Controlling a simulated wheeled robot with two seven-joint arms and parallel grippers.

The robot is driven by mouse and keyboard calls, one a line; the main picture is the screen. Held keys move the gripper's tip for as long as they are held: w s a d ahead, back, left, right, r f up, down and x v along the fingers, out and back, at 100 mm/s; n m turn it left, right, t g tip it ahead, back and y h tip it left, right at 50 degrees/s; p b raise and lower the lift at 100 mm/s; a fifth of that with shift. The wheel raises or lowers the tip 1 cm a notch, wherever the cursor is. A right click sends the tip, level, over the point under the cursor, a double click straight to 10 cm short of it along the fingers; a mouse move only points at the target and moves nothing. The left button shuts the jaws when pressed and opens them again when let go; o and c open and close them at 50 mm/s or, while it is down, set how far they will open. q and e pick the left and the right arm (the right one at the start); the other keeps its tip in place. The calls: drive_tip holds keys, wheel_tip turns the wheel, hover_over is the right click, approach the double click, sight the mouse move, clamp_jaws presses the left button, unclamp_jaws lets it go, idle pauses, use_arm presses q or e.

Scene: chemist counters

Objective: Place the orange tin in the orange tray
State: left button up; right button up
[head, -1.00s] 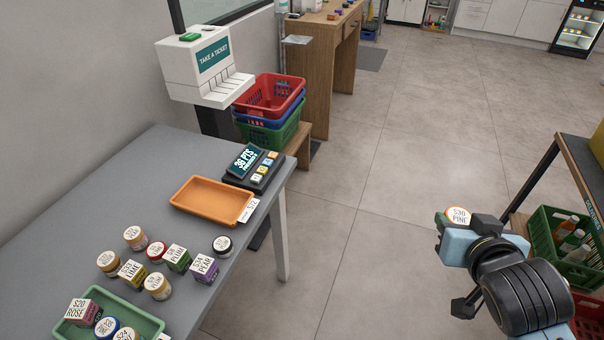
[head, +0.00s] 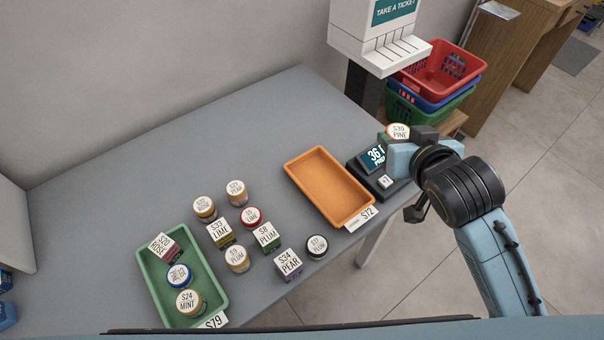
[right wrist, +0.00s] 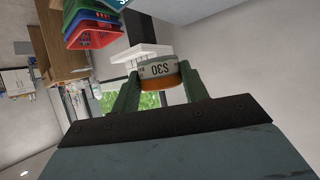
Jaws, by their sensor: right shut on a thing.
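The orange tin (head: 398,131), with a white lid marked S30 PINE, is held in my right gripper (head: 408,140). In the right wrist view the tin (right wrist: 158,74) sits between the two green fingers, which are shut on it. The gripper is to the right of the orange tray, near the scale-like device at the table's right end. The orange tray (head: 318,158) lies empty on the grey table, with a tag S72 at its front edge. At the far left edge of the head view, small blue parts show; my left gripper is not seen.
A green tray (head: 152,273) holds several containers at the front left. A dark display device (head: 375,160) stands right of the orange tray. A ticket dispenser (head: 375,35) and stacked baskets (head: 440,75) are behind.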

sight(331, 191)
drive_tip(key=w+a+f+n+g+y, duration=0.3)
drive_tip(key=w+a+f+n+y, duration=0.1)
drive_tip(key=a+f+n+y, duration=0.5)
drive_tip(key=shift+m+h, duration=0.5)
drive_tip(key=shift+h, duration=0.2)
drive_tip(key=f, duration=0.3)
drive_tip(key=a+f+b, duration=0.1)
drive_tip(key=f, duration=0.3)
drive_tip(key=f+b, duration=0.1)
drive_tip(key=f, duration=0.3)
drive_tip(key=shift+w+a+f, duration=0.15)
drive_tip(key=shift+f, duration=0.1)
drive_tip(key=o, duration=0.7)
drive_tip(key=shift+f, duration=0.1)
